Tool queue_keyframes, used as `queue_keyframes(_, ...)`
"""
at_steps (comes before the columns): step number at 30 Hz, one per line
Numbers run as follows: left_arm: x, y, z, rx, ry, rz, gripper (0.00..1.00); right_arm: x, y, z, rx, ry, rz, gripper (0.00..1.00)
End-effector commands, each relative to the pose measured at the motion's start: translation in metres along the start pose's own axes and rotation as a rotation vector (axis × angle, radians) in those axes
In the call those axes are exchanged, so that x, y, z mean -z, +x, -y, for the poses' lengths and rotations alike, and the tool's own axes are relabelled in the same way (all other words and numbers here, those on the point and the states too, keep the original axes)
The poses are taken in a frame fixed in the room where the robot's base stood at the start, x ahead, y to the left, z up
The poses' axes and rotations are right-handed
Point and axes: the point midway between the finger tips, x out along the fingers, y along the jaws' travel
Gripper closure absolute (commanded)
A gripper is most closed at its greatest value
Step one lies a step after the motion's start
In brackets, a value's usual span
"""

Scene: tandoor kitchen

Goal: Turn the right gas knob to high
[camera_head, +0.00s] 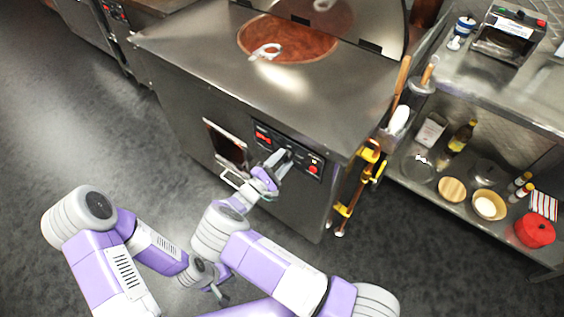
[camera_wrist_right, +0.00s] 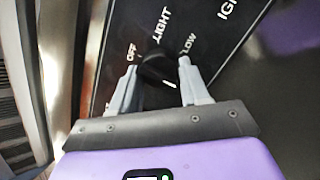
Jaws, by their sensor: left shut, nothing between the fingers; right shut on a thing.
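The tandoor's black control panel (camera_head: 301,163) is on the front of the steel counter. My right gripper (camera_head: 281,158) is at the panel, between its red display and its red button. In the right wrist view, my right gripper (camera_wrist_right: 157,68) is shut on a dark gas knob (camera_wrist_right: 156,66), one finger on each side. The labels OFF, LIGHT and LOW show around the knob. My left gripper (camera_head: 218,292) is shut and empty, low in front of the counter.
A hinged door (camera_head: 225,143) hangs below and left of the panel. A steel shelf (camera_head: 480,205) with bowls, bottles and a red pot stands at right. The floor at left is clear.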

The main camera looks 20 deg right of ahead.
Motion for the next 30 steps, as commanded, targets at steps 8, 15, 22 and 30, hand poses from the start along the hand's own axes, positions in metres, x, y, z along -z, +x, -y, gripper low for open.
queue_keyframes(8, 0.0001, 0.0012, 0.0004, 0.0, 0.0, 0.0, 1.0, 0.0008, -0.0008, 0.0017, 0.008, 0.032, 0.0, 0.85)
queue_keyframes(15, 0.0, 0.0012, 0.0004, 0.0, 0.0, 0.0, 1.0, 0.0007, -0.0008, 0.0017, 0.009, 0.033, 0.0, 0.85)
queue_keyframes(22, 0.0, 0.0011, 0.0004, 0.0, 0.0, 0.0, 1.0, 0.0006, -0.0005, 0.0012, 0.007, 0.031, 0.001, 0.3)
queue_keyframes(30, 0.0, 0.001, 0.0004, 0.0, 0.0, 0.0, 1.0, 0.0003, -0.0007, 0.0003, 0.005, 0.031, 0.001, 0.3)
